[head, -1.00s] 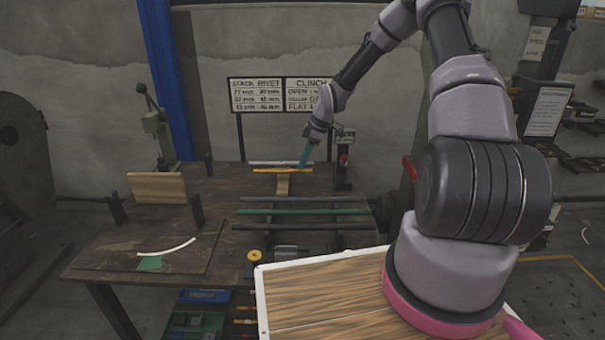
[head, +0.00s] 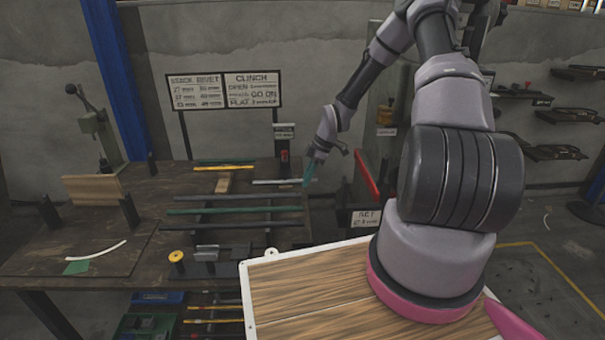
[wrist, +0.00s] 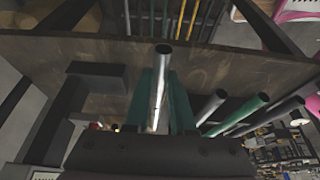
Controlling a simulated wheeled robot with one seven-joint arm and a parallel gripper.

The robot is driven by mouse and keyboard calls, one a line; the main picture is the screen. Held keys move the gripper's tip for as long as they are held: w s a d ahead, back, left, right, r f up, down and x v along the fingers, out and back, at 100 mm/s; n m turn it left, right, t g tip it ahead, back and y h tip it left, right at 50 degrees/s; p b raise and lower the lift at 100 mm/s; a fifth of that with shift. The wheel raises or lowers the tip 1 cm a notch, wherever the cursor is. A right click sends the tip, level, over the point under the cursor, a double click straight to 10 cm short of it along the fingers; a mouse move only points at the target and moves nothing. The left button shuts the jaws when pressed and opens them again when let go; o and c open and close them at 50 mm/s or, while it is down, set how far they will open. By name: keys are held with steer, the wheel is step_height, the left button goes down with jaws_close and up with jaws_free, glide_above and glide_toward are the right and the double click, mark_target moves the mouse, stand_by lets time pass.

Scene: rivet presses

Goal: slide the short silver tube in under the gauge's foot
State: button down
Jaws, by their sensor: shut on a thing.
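The short silver tube (head: 277,182) is held level above the table, a little in front of a small dark upright stand with a red part (head: 284,157), which looks like the gauge. My gripper (head: 309,173), with teal fingers, is shut on the tube near its right end. The wrist view shows the tube (wrist: 160,68) between the two fingers (wrist: 160,95), its open end pointing away. A dark block (wrist: 97,70) stands left of the tube there; I cannot tell whether it is the gauge's foot. The gap under the foot is too small to make out.
A green tube (head: 235,211) and dark tubes lie in front on supports. A red lever (head: 367,178) stands to the right. A wood-topped panel (head: 310,290) is nearest me.

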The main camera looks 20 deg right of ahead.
steer(key=shift+w+d, duration=0.1)
steer(key=shift+w+d, duration=0.25)
steer(key=shift+w, duration=1.2)
steer(key=shift+w+d, duration=0.3)
steer(key=shift+w, duration=1.15)
steer(key=shift+w+d, duration=0.25)
steer(key=shift+w, duration=1.2)
steer(key=shift+f, duration=0.35)
steer(key=c, duration=0.7)
jaws_free()
steer(key=v, duration=1)
steer(key=shift+d+r, duration=0.15)
steer(key=shift+r, duration=0.25)
